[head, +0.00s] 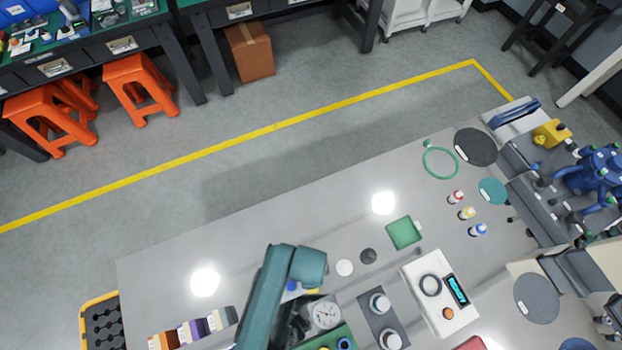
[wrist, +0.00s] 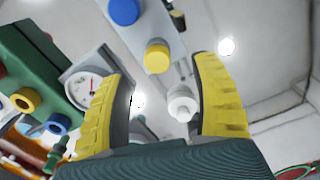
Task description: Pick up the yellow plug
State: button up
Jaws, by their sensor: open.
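A yellow round plug (wrist: 157,56) shows in the wrist view, set in a pale block with a blue round plug (wrist: 124,10) beside it. The yellow plug lies just beyond the fingertips, between their lines, and does not look touched. In the head view, only a small yellow edge (head: 313,291) and a blue spot (head: 292,285) show beside my arm. My gripper (wrist: 160,72) has two yellow ridged fingers spread apart with nothing held. In the head view, my teal arm mostly hides the gripper and the plugs.
A dial gauge (head: 325,314) stands close by, and a green housing (wrist: 38,70) with coloured rings is left in the wrist view. A white fitting (wrist: 182,105) shows between the fingers. A white device (head: 440,290) stands right.

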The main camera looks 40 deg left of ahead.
jog(key=f, duration=0.3)
jog(key=f+b, duration=0.1)
jog(key=f, duration=0.1)
jog(key=shift+s+d, duration=0.1)
jog(key=shift+s, duration=0.15)
jog(key=shift+w+f, duration=0.1)
jog(key=shift+f, duration=0.35)
jog(key=c, duration=1.1)
